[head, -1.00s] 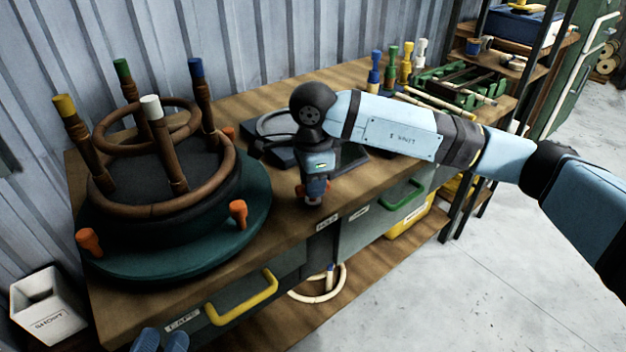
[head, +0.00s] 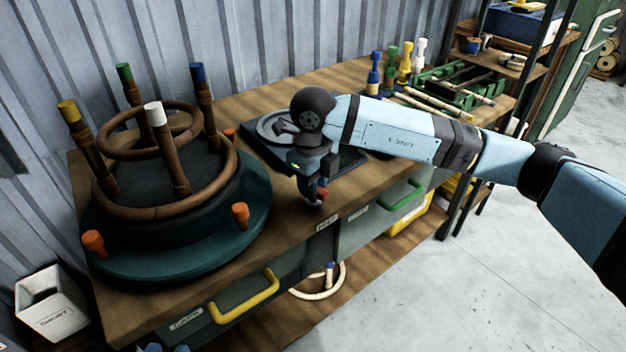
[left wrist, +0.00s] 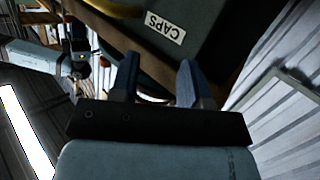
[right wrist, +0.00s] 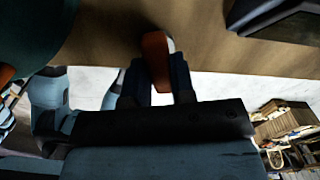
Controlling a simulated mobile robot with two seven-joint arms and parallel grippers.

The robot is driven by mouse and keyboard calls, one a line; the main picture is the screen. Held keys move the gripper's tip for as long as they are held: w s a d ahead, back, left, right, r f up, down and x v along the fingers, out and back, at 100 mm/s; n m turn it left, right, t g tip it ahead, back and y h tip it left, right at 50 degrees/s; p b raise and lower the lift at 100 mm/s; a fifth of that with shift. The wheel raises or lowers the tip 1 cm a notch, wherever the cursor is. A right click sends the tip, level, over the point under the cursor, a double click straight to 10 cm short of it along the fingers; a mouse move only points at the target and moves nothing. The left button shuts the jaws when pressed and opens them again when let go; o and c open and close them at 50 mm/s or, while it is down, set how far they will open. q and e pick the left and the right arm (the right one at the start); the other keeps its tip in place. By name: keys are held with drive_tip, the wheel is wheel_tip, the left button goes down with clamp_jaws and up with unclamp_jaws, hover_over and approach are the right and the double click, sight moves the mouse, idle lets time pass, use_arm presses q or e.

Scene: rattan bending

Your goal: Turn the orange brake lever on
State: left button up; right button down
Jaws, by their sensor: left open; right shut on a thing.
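The orange brake lever (head: 321,193) is at the bench's front edge, mostly hidden in the head view by my right gripper (head: 314,200). In the right wrist view the orange lever (right wrist: 156,60) stands between the fingers of my right gripper (right wrist: 157,85), which is shut on it. My left gripper (left wrist: 157,75) is open and empty in the left wrist view, near the drawer front with the CAPS label (left wrist: 165,27). In the head view only its fingertips (head: 165,348) show at the bottom edge.
A green turntable (head: 180,250) with orange knobs, colour-capped posts and rattan rings stands on the left of the bench. A dark tray (head: 262,150) lies behind my right gripper. A white bin (head: 52,305) stands at the lower left. The floor at right is clear.

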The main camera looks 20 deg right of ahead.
drive_tip(key=shift+m, duration=1)
drive_tip(key=shift+m+p, duration=0.35)
drive_tip(key=shift+m, duration=0.15)
use_arm(q)
drive_tip(key=shift+s+a+f+g+y, duration=0.15)
drive_tip(key=shift+s+a+f+g, duration=0.05)
drive_tip(key=shift+f, duration=0.3)
drive_tip(key=shift+s+a+f+g+y, duration=0.15)
drive_tip(key=shift+a+f+g, duration=0.05)
drive_tip(key=shift+f, duration=0.25)
drive_tip(key=shift+w+r, duration=0.1)
drive_tip(key=shift+r, duration=0.15)
use_arm(e)
drive_tip(key=c, duration=1)
unclamp_jaws()
drive_tip(key=shift+o, duration=0.2)
